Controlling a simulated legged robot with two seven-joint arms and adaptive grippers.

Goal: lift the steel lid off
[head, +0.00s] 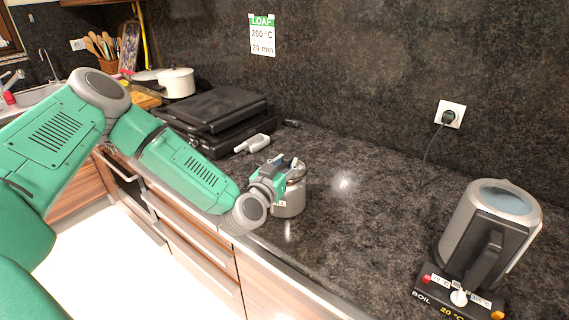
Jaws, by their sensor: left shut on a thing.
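A small steel pot (289,205) stands upright on the dark counter, near its front edge, in the middle of the head view. My left gripper (288,167) is at the top of the pot, with its fingers closed on the steel lid there. The gripper covers most of the lid, so its knob is hidden. I cannot tell whether there is a gap between lid and pot. My right gripper is not in view.
A kettle (490,225) stands on its base at the right. A black grill (215,115) with a light handle (252,143) sits behind my left arm. A white pot (177,83) is farther back. The counter between pot and kettle is clear.

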